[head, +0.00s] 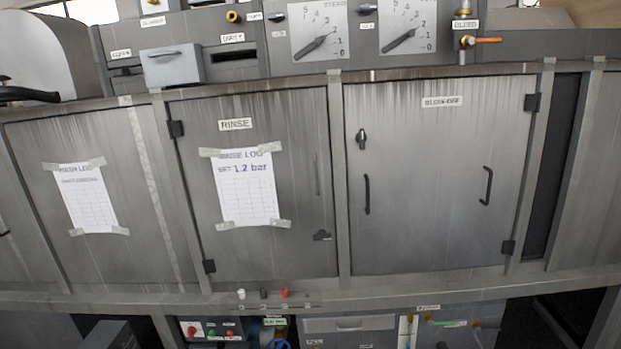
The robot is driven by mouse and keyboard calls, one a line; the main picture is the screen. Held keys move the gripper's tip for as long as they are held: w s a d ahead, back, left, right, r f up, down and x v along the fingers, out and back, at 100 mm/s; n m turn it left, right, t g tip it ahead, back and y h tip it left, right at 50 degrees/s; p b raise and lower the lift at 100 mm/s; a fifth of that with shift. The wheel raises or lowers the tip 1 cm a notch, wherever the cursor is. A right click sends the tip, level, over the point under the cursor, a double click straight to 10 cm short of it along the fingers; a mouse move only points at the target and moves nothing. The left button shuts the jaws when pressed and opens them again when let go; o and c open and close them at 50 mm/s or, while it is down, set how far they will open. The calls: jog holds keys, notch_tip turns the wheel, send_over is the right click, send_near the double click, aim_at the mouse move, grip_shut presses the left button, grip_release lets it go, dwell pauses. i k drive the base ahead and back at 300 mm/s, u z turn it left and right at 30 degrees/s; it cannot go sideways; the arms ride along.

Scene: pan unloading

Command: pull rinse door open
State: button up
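The rinse door (285,120) is a grey metal panel in the middle of the head view, under a "RINSE" label (235,125). It looks shut, flush in its frame. Black hinges (176,129) sit on its left edge. A slim upright grey handle (317,175) is near its right edge, with a small dark latch (322,236) low on the right; the latch's setting is hard to tell. A taped "Rinse log" sheet (246,190) reads "SET 1.2 bar". My gripper is not in view.
The blow-off door (430,240), right, has black handles (367,195) and a dark knob (362,139). A panel with a wash log (87,198) is left. Gauges (320,30) and an orange-handled valve (485,40) sit above. Small pegs (284,293) stand on the lower ledge.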

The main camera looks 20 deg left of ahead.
aim_at(257, 167)
jog(key=u, duration=0.25)
jog(key=i, duration=1.35)
jog(key=z, duration=0.1)
